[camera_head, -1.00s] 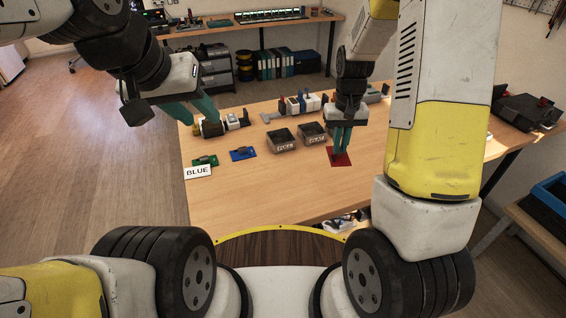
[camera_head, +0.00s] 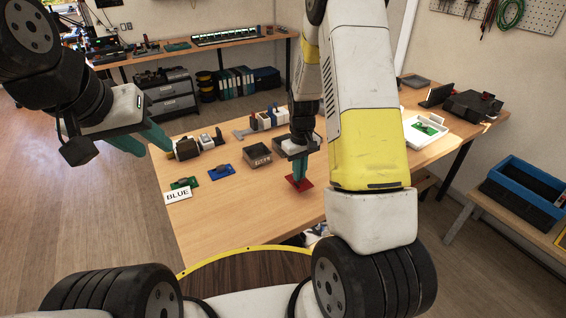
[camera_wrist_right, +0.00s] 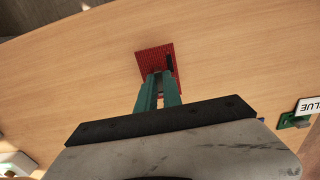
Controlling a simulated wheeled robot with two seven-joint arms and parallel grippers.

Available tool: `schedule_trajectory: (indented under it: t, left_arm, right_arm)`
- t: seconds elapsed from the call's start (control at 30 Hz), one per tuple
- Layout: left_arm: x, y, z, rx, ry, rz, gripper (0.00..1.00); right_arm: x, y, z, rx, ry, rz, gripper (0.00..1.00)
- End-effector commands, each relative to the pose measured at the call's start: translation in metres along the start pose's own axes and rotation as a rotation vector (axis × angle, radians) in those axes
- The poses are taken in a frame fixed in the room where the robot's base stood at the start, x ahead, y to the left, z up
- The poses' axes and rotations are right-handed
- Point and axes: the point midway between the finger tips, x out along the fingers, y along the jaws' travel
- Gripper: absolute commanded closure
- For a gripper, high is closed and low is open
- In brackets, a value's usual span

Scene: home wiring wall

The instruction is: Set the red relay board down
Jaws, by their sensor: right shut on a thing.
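The red relay board (camera_head: 299,184) is at my right gripper's fingertips, over the right part of the wooden table. My right gripper (camera_head: 300,176) points down and is shut on the board. In the right wrist view the red board (camera_wrist_right: 158,62) sticks out past the green fingers of the right gripper (camera_wrist_right: 160,78). Whether the board touches the table top is hard to tell. My left gripper (camera_head: 152,142) hangs at the table's left side, empty; the gap between its fingers is not clear.
Dark bins (camera_head: 257,156) stand behind. A white tray (camera_head: 420,133) holding a green board is at the right. The table (camera_head: 240,215) is bare in front.

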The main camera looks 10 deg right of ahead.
Motion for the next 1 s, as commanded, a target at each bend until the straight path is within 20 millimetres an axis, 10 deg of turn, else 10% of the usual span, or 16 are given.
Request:
schedule_trajectory:
  t: [0.9,1.0]
  left_arm:
    - [0.0,0.0,0.0,0.0,0.0,0.0,0.64]
    - [0.0,0.0,0.0,0.0,0.0,0.0,0.64]
  right_arm:
    - [0.041,-0.014,-0.024,0.002,-0.002,-0.001,1.0]
    - [0.041,-0.014,-0.024,0.002,-0.001,0.0,0.74]
